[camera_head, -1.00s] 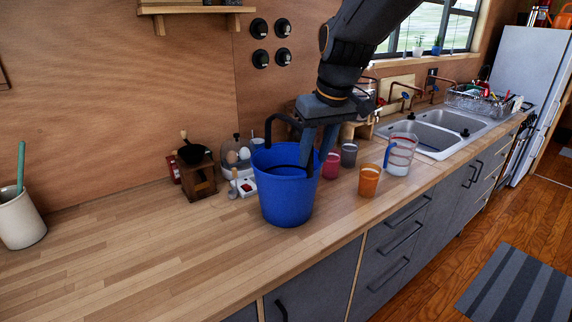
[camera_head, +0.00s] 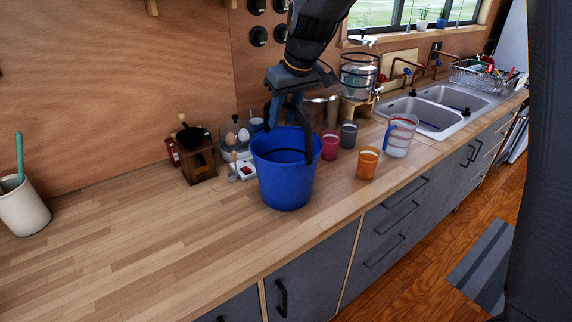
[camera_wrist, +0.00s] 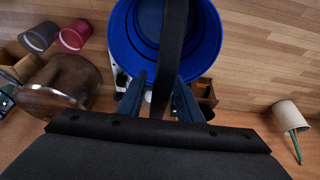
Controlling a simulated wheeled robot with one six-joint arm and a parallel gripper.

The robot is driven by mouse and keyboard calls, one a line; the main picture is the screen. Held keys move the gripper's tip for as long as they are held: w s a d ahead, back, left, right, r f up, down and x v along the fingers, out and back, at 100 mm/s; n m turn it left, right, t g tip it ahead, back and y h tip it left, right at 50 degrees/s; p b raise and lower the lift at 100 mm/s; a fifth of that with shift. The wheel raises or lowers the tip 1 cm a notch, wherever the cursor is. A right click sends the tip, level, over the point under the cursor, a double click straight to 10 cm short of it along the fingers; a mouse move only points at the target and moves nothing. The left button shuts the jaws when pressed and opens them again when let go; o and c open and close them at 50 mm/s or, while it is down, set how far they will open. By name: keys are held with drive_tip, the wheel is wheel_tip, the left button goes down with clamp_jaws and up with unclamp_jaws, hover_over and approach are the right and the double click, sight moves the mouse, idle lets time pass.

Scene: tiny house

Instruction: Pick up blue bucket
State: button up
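The blue bucket (camera_head: 284,186) stands upright on the wooden counter. Its dark handle (camera_head: 312,142) arches up over the rim. In the wrist view the bucket (camera_wrist: 204,62) is at the top, seen from above. Its handle (camera_wrist: 171,40) runs as a wide dark band between the fingertips of my gripper (camera_wrist: 159,86). The fingers are apart, with visible gaps at the handle. The lower ends of the fingers are partly hidden in the head view.
Right of the bucket stand a pink cup (camera_head: 330,147), a grey cup (camera_head: 349,134), an orange cup (camera_head: 367,162) and a measuring jug (camera_head: 399,137). A coffee grinder (camera_head: 197,163) and an egg cooker (camera_head: 234,150) are to its left.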

drive_tip(key=shift+w+f, duration=0.1)
drive_tip(key=shift+f, duration=0.2)
drive_tip(key=shift+c, duration=0.5)
clamp_jaws()
drive_tip(key=shift+r, duration=0.15)
idle(0.6)
